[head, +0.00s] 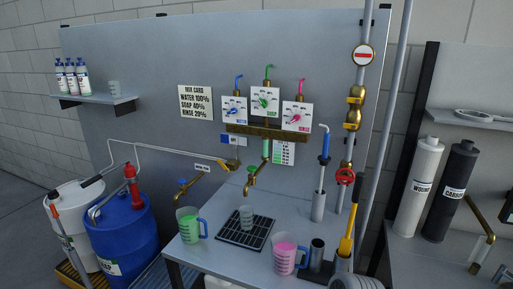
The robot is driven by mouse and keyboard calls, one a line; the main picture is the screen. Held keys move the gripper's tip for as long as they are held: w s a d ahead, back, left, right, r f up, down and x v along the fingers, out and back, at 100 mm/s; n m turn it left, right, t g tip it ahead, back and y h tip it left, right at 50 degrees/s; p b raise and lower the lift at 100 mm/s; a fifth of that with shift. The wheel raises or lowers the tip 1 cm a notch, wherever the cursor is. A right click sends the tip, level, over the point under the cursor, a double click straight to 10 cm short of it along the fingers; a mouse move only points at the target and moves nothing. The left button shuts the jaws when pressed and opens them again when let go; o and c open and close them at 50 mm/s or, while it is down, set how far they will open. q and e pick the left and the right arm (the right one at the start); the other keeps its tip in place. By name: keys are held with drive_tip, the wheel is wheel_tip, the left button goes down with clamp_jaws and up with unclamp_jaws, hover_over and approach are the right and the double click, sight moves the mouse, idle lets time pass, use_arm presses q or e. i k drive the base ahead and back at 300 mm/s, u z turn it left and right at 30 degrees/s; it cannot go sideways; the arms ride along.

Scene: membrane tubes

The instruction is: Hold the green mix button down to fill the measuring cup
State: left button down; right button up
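A jug with a blue handle and green contents (188,224) stands left of the grate. A similar jug with pink contents (286,254) stands to its right. On the panel are a blue dial (235,110), a green dial (265,99) and a pink dial (297,116). A green tube (266,149) hangs below the brass manifold (267,132). A small blue square (225,140) is on the panel. I cannot make out a green mix button. Neither gripper shows.
A mix card (196,102) hangs on the panel. A blue drum (123,228) and a white drum (78,215) stand at left. A red valve wheel (345,176), upright pipes and a yellow-handled tool (348,235) crowd the bench's right side.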

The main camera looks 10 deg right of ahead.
sight(251, 168)
drive_tip(key=u, duration=0.4)
drive_tip(key=k, duration=0.5)
drive_tip(key=u, duration=1)
drive_tip(key=k, duration=0.9)
drive_tip(key=u, duration=0.75)
drive_tip(key=i, duration=0.85)
drive_tip(key=z, duration=0.4)
drive_tip(key=i, duration=1.7)
drive_tip(key=z, duration=1.75)
drive_tip(key=i, duration=0.65)
drive_tip(key=z, duration=0.55)
